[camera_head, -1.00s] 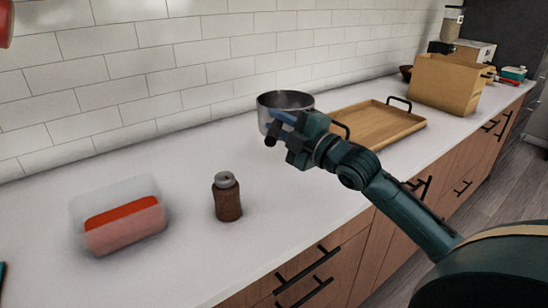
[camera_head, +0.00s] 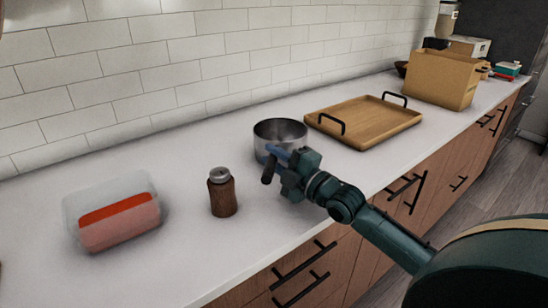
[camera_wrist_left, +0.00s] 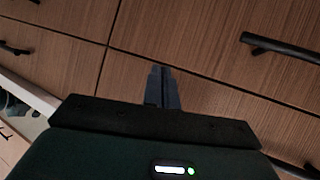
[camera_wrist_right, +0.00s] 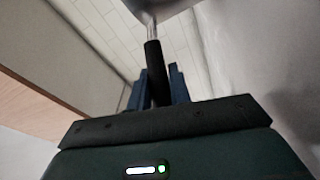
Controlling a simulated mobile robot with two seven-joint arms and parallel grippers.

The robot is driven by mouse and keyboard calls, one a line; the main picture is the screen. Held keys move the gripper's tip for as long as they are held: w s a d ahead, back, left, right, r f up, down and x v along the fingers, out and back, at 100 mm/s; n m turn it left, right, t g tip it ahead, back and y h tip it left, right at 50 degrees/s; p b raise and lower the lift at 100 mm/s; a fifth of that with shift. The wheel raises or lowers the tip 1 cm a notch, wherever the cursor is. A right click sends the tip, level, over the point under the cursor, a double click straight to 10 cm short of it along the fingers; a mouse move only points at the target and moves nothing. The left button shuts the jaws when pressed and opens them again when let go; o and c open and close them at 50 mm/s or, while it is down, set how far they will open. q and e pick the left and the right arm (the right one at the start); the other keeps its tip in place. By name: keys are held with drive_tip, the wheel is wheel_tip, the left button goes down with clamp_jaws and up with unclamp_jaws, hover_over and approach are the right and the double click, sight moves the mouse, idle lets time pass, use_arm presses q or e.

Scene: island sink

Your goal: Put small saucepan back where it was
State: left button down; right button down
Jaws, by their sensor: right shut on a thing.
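The small saucepan (camera_head: 262,142) is a round steel pot, upright at the counter's middle, left of the wooden tray. My right gripper (camera_head: 275,163) is shut on its dark handle, on the pan's near side. In the right wrist view the black handle (camera_wrist_right: 154,66) runs between the fingers, with part of the steel pan (camera_wrist_right: 165,7) above it. I cannot tell whether the pan's base touches the counter. My left gripper (camera_wrist_left: 162,88) shows only in its wrist view, fingers together and empty, facing wooden drawer fronts.
A brown shaker with a grey lid (camera_head: 222,194) stands left of the pan. A clear container with red contents (camera_head: 118,222) is further left. The wooden tray (camera_head: 365,122) and a cardboard box (camera_head: 440,80) are to the right. Tiled wall runs behind; the front counter is clear.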

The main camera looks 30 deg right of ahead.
drive_tip(key=c, duration=1.3)
unclamp_jaws()
drive_tip(key=shift+r, duration=0.15)
drive_tip(key=shift+s+f, duration=0.2)
drive_tip(key=shift+s, duration=0.1)
drive_tip(key=v, duration=1.1)
drive_tip(key=shift+s+d+r+b, duration=0.1)
drive_tip(key=shift+s+b, duration=0.1)
drive_tip(key=shift+b, duration=0.15)
